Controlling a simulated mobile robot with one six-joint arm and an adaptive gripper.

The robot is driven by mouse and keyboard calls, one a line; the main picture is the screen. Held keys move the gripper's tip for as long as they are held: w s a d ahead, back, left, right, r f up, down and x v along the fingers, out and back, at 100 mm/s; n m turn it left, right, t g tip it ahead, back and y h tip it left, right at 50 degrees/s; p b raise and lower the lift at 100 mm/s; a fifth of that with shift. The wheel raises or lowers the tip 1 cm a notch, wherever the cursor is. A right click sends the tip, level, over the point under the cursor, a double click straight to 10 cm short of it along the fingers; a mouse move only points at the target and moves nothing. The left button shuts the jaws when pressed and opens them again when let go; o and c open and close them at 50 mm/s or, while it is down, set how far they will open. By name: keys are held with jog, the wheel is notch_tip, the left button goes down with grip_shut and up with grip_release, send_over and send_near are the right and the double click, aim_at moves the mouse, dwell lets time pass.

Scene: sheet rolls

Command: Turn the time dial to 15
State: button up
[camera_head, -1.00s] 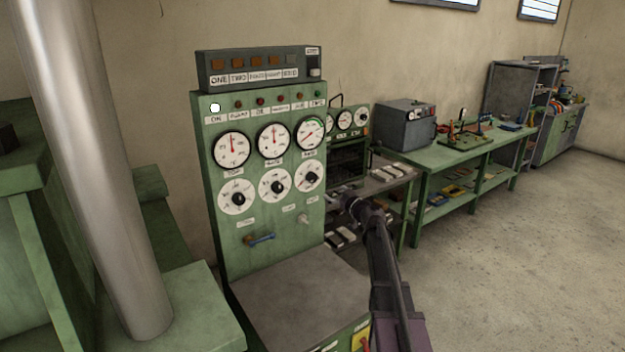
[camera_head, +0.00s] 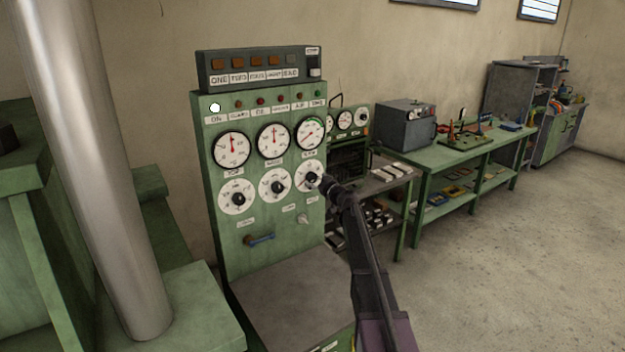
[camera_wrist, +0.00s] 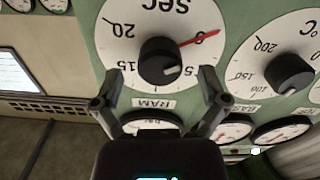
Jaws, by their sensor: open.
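The time dial (camera_wrist: 130,50) is a white disc marked "SEC" in the wrist view, with 20 and 15 on its left side. Its black knob (camera_wrist: 160,62) sits in the middle. A red pointer line reaches right and slightly up, away from the 15. My gripper (camera_wrist: 158,80) is open, with one finger on either side just below the knob in the picture. I see no contact with the knob. In the head view the dial (camera_head: 303,169) is the right one of the lower row, and my gripper (camera_head: 324,184) is close in front, hiding part of it.
A neighbouring °C dial (camera_wrist: 255,75) with a black knob (camera_wrist: 288,75) is close on the right in the wrist view. The green panel (camera_head: 222,262) also bears gauges, lamps and a blue-handled lever (camera_head: 262,239). A grey shelf surface (camera_head: 290,300) projects below.

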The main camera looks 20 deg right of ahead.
jog(key=shift+x, duration=1.05)
jog(key=c, duration=1.1)
